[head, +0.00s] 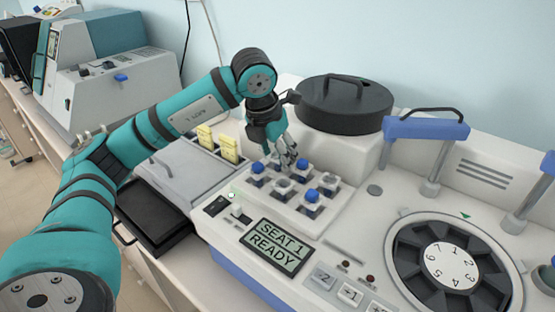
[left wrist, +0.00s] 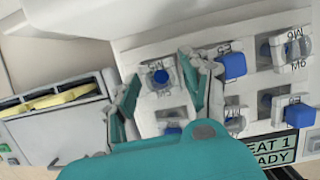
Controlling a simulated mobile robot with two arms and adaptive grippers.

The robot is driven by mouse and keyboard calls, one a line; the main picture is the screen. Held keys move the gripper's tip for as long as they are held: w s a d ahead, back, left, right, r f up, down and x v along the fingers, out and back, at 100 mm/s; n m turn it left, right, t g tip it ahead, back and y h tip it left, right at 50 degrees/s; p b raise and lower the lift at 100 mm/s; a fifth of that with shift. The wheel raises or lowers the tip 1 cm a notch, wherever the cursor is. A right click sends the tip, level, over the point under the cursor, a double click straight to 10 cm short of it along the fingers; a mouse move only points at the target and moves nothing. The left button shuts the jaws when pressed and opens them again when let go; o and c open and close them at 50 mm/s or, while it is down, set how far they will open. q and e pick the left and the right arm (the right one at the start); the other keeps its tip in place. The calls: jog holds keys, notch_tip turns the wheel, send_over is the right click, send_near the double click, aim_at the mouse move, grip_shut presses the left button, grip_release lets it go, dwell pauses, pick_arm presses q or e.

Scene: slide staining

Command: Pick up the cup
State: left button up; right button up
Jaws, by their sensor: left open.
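A white rack (head: 262,208) on the machine top holds several small cups in square slots, some with blue tops. One blue-topped cup (head: 258,167) is at the rack's back left, another (head: 302,164) at the back, and another (head: 312,195) nearer the front. My left gripper (head: 287,160) points down over the back of the rack, open. My right gripper is out of view.
A black lidded pot (head: 345,105) stands behind the rack. A numbered carousel (head: 450,260) and a blue-handled bracket (head: 427,128) are to the right. A display (head: 277,246) reads "SEAT 1 READY". A grey box with yellow pieces (head: 229,148) is left of the rack.

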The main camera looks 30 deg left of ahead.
pick_arm(q)
jog(key=c, duration=0.7)
jog(key=shift+r, duration=0.1)
jog(key=shift+c, duration=0.2)
